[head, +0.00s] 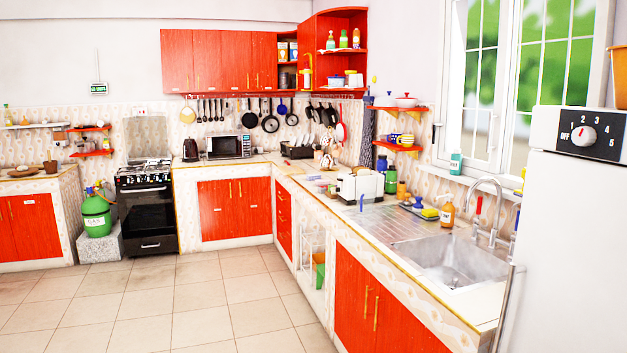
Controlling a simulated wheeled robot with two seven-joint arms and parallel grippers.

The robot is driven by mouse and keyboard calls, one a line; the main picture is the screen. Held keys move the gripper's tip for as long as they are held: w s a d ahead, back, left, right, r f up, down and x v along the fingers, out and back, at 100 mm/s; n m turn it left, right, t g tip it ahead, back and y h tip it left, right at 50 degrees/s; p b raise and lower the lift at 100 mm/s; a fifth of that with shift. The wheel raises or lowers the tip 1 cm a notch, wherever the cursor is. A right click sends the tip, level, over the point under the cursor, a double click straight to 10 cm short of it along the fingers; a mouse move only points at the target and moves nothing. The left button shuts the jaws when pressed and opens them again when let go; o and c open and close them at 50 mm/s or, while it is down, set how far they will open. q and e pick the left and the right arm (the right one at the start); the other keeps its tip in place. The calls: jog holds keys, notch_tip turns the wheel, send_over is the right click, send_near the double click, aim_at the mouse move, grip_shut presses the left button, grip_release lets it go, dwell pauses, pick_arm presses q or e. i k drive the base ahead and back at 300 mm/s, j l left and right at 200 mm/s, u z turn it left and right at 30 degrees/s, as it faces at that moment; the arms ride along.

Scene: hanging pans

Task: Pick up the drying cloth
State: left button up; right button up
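A long, dark, patterned cloth (366,137) hangs on the wall at the back right corner, left of the small red shelves. It looks like the drying cloth, but it is small in the view and I cannot be sure. Its lower end comes down behind the toaster area of the counter. Neither of my grippers is in the head view.
The counter (313,198) runs along the right, with a white toaster (360,187), bottles and a sink (450,262). A white fridge (570,230) stands at the near right. Pans (270,123) hang at the back. The tiled floor (200,300) is clear.

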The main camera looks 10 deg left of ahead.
aim_at(311, 176)
jog(key=i+j+u, duration=0.4)
jog(key=i, duration=0.6)
jog(key=i+u, duration=0.35)
jog(key=i, duration=1.9)
jog(key=i+j+z, duration=0.1)
jog(key=i, duration=1.1)
jog(key=i+j+z, duration=0.1)
jog(key=i+z, duration=0.35)
jog(key=i+j+z, duration=0.25)
jog(key=i+z, duration=0.15)
jog(key=i+j+z, duration=0.65)
jog(key=j+z, duration=0.2)
jog(key=i+j+z, duration=0.2)
jog(key=j+z, duration=0.25)
jog(key=i+j+z, duration=0.1)
jog(key=j+z, duration=0.3)
jog(key=j, duration=0.3)
jog(key=j+z, duration=0.45)
jog(key=j, duration=0.15)
jog(key=k+j+z, duration=0.1)
jog(key=j+z, duration=0.3)
jog(key=j, duration=0.25)
